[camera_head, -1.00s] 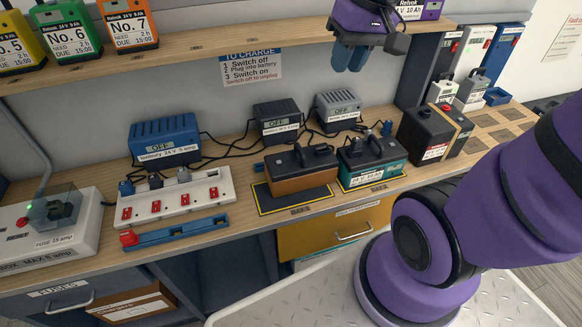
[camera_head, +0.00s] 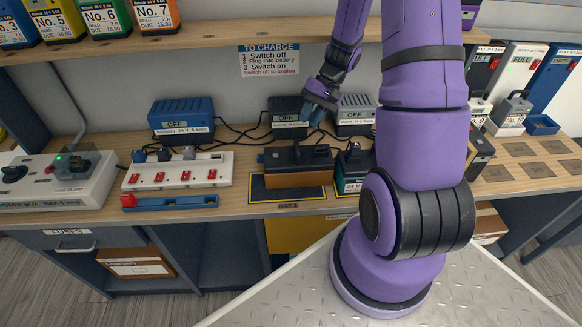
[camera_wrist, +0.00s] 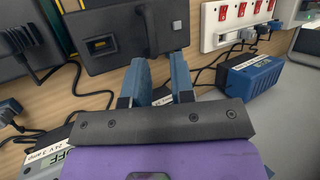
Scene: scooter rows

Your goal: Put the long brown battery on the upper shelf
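The long brown battery (camera_head: 298,178) stands on a yellow-edged mat on the workbench, with a dark top and handle. In the wrist view its dark top (camera_wrist: 110,40) lies beyond the fingertips. My gripper (camera_head: 314,112) hangs behind and above the battery, in front of the dark charger. Its two blue fingers (camera_wrist: 160,66) are apart with nothing held between them. The upper shelf (camera_head: 230,46) runs above the bench; numbered batteries stand at its left, and its middle stretch looks bare. My arm hides part of its right side.
A teal battery (camera_head: 351,178) stands close right of the brown one, partly behind my arm. A blue charger (camera_head: 181,117), a dark charger (camera_head: 288,115) and loose cables lie behind. A white switch strip (camera_head: 177,172) is at the left. An instruction sign (camera_head: 270,60) hangs below the shelf.

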